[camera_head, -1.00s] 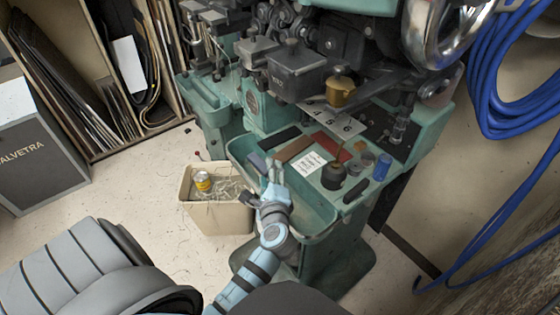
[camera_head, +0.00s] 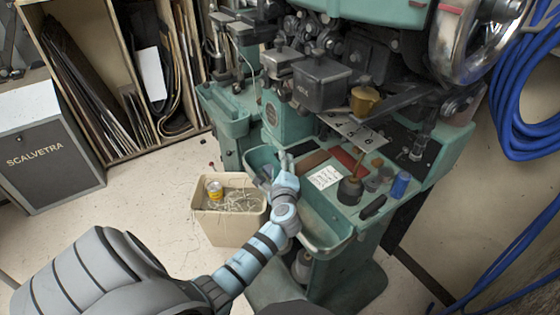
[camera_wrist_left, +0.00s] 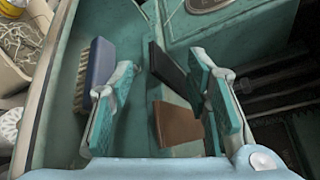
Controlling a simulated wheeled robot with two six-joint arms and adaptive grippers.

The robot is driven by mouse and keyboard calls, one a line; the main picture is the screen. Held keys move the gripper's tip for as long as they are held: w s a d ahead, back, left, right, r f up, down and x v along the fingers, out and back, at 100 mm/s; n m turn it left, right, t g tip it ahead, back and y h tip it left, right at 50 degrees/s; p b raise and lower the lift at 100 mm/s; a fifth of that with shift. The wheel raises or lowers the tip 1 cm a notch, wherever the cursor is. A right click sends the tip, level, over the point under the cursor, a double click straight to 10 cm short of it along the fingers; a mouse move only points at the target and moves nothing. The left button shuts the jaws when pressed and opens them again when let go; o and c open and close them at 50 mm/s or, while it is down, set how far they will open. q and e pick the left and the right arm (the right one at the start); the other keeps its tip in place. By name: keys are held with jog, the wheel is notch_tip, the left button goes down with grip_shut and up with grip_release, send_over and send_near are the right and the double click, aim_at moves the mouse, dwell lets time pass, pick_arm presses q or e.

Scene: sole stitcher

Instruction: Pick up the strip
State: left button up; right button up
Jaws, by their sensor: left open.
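Several flat strips lie on the teal tray (camera_head: 325,232) of the machine. A brown strip (camera_head: 314,160) and a red strip (camera_head: 342,157) show in the head view. In the left wrist view the brown strip (camera_wrist_left: 177,124) lies below a black strip (camera_wrist_left: 168,72). My left gripper (camera_head: 280,166) is over the tray's left part, open and empty. In the wrist view its fingers (camera_wrist_left: 163,72) stand apart with the black and brown strips between and beyond them; the right finger partly covers both. The task does not say which strip is meant. My right gripper is out of view.
A blue-backed brush (camera_wrist_left: 98,65) lies behind the left finger. A white card (camera_head: 326,177), a dark oil can (camera_head: 350,190) and a blue cylinder (camera_head: 400,184) are to the right. A cream bin (camera_head: 228,225) stands left, machine parts (camera_head: 320,80) rise behind.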

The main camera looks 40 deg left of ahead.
aim_at(298, 151)
pick_arm(q)
jog(key=shift+b+x, duration=0.6)
jog(key=shift+x, duration=1.8)
jog(key=shift+c, duration=0.4)
jog(key=shift+s+d, duration=0.1)
grip_shut()
